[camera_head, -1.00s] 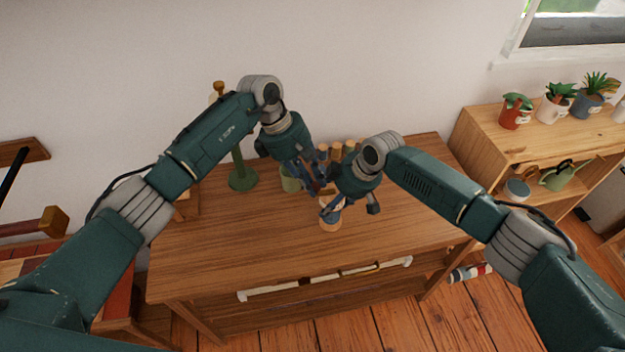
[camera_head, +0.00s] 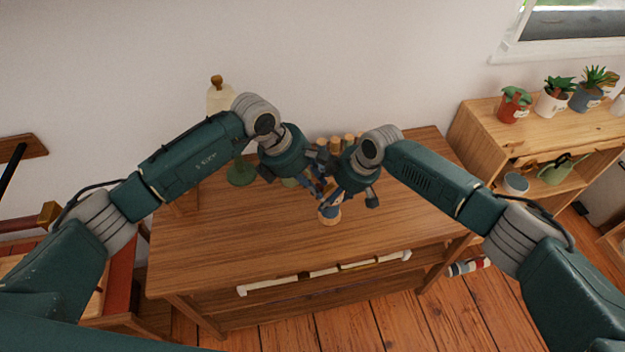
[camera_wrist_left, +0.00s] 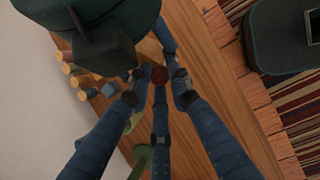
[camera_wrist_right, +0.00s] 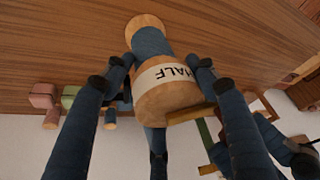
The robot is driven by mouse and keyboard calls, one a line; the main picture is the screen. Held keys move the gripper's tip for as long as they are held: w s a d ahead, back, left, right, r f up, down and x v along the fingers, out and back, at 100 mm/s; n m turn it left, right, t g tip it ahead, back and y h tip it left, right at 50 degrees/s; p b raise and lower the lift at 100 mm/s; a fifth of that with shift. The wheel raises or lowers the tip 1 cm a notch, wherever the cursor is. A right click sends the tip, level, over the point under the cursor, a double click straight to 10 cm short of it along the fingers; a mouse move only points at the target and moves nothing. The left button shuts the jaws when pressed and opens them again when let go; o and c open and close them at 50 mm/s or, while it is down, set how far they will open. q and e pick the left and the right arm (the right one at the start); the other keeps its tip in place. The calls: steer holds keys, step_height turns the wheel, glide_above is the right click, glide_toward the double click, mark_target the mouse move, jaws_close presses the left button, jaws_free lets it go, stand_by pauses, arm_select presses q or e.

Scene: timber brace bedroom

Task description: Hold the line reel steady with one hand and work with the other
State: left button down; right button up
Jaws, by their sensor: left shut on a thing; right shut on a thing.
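The line reel (camera_head: 330,214) stands on the wooden table; it has pale wooden ends, blue line and a white band. In the right wrist view the reel (camera_wrist_right: 165,103) shows its band reading "HALF", with a yellowish bar beside its end. My right gripper (camera_head: 335,196) is shut around the reel; its fingers (camera_wrist_right: 166,72) lie on either side of it. My left gripper (camera_head: 318,188) is close beside, shut on a small dark red round knob (camera_wrist_left: 160,75). Whether the knob joins the reel is hidden by the fingers.
A lamp with a green base (camera_head: 241,174) is at the back left. The table's front and right (camera_head: 400,200) are clear. A low shelf (camera_head: 483,125) with potted plants stands at right.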

arm_select(q)
steer(key=shift+s+d+r+n+t, duration=0.15)
steer(key=shift+d+n+t, duration=0.2)
steer(key=shift+n, duration=0.45)
steer(key=c, duration=1.7)
jaws_free()
steer(key=shift+o, duration=0.6)
steer(key=shift+s, duration=0.1)
steer(key=v, duration=1.2)
